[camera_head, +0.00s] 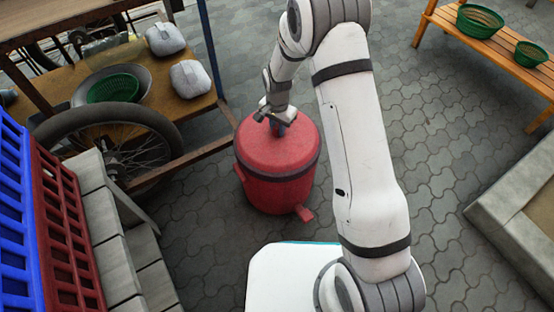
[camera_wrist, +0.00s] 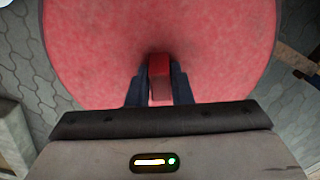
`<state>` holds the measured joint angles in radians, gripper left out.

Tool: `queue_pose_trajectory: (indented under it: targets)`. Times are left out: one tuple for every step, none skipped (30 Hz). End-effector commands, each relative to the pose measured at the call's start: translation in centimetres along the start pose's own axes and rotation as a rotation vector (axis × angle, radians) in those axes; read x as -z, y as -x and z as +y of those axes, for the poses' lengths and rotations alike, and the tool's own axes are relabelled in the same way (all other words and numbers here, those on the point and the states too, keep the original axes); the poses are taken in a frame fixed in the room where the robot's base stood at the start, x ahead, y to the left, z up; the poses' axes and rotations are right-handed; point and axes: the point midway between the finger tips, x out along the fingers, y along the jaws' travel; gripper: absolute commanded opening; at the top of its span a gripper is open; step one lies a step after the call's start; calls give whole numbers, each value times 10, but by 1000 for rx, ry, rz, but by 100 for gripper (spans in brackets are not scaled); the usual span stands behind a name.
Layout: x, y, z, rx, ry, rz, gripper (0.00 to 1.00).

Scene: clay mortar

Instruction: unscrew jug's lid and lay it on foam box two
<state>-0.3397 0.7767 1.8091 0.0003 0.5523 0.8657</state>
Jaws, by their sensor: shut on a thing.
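The red jug (camera_head: 272,193) stands upright on the paving, a small spout low on its front. Its round red lid (camera_head: 262,150) sits on top, above a dark band, and fills most of the wrist view (camera_wrist: 100,50). My gripper (camera_head: 277,123) is over the middle of the lid. In the wrist view my gripper (camera_wrist: 160,85) is shut on the lid's red knob (camera_wrist: 160,80), one dark finger on each side. Pale grey blocks (camera_head: 104,222) are stacked at the left; I cannot tell whether one is foam box two.
Blue (camera_head: 15,215) and red (camera_head: 62,230) crates stand at the left edge. A bicycle wheel (camera_head: 110,135) leans by a wooden table (camera_head: 185,100). An orange bench (camera_head: 510,58) with green baskets is at upper right. Paving (camera_head: 440,150) right of my arm is clear.

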Motion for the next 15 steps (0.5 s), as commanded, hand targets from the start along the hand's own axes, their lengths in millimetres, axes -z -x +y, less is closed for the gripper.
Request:
queue_pose_trajectory:
  targets:
    - [-2, -4, 2, -5, 44, -5, 0]
    - [-2, -4, 2, -5, 71, -5, 0]
    - [-2, -4, 2, -5, 103, -5, 0]
    - [-2, -4, 2, -6, 122, -5, 0]
    - [-2, -4, 2, -6, 137, -5, 0]
    - [-2, -4, 2, -6, 149, -6, 0]
    - [-2, -4, 2, -6, 154, -6, 0]
    - [-2, -4, 2, -6, 156, -6, 0]
    - [-2, -5, 2, -6, 155, -6, 0]
    - [-2, -5, 2, -6, 155, -6, 0]
    - [-2, -5, 2, -7, 154, -6, 0]
    - [-2, -5, 2, -7, 154, -7, 0]
    - [-2, -5, 2, -7, 154, -7, 0]
    - [-2, -5, 2, -7, 157, -7, 0]
    - [-2, -4, 2, -7, 171, -7, 0]
